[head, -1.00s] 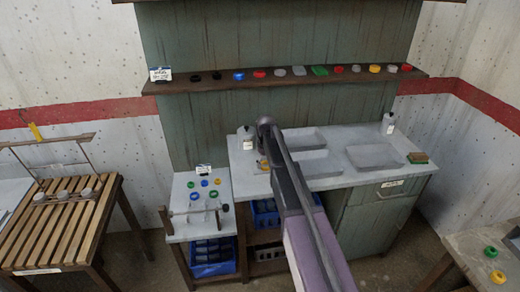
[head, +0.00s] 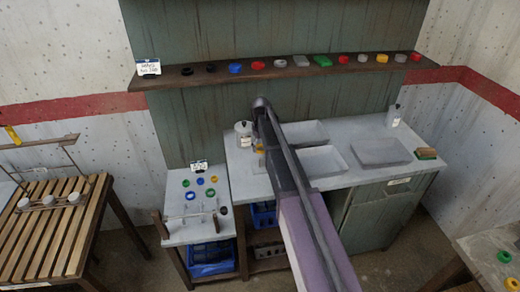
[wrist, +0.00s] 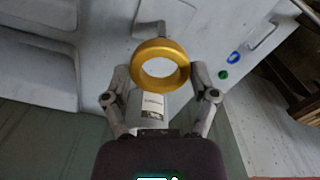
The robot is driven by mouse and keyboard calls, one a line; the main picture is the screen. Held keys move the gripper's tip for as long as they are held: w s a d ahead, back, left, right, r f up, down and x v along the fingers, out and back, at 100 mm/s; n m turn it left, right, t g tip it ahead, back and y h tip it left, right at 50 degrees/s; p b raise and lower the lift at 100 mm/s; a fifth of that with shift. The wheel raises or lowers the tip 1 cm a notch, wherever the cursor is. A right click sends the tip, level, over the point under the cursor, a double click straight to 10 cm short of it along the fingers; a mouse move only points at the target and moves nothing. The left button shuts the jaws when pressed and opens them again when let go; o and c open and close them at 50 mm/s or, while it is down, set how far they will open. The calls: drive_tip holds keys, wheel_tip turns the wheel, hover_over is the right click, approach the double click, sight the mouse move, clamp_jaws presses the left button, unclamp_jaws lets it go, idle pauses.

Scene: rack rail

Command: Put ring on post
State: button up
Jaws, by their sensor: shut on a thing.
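My gripper (wrist: 160,75) is shut on a yellow ring (wrist: 160,46), held between its two fingers, with the hole facing the wrist camera. In the head view, a bit of yellow (head: 259,148) shows beside the end of my arm, above the left part of the sink counter; the arm hides most of the gripper. A thin rail with small uprights (head: 190,216) stands on the low side table (head: 176,205), left of and apart from my gripper. I cannot tell which upright is the post.
A white labelled bottle (head: 243,133) stands close by my gripper; it also shows behind it in the wrist view (wrist: 153,105). A grey tap (wrist: 148,28) is near the ring. Blue (head: 187,195) and green (head: 200,181) rings lie on the side table. A shelf (head: 290,74) holds several rings.

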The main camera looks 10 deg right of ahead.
sight(260, 167)
idle(0.3)
drive_tip(key=shift+a+f+n+b, duration=0.1)
drive_tip(key=shift+f+n+b, duration=0.4)
drive_tip(key=shift+f+b, duration=0.8)
drive_tip(key=shift+f, duration=0.1)
drive_tip(key=shift+f+b, duration=2.75)
drive_tip(key=shift+b, duration=0.15)
drive_tip(key=shift+f+b, duration=0.6)
drive_tip(key=o, duration=0.9)
drive_tip(key=shift+c, duration=0.2)
drive_tip(key=shift+r, duration=0.15)
drive_tip(key=shift+r+p, duration=5.4)
drive_tip(key=shift+p, duration=0.15)
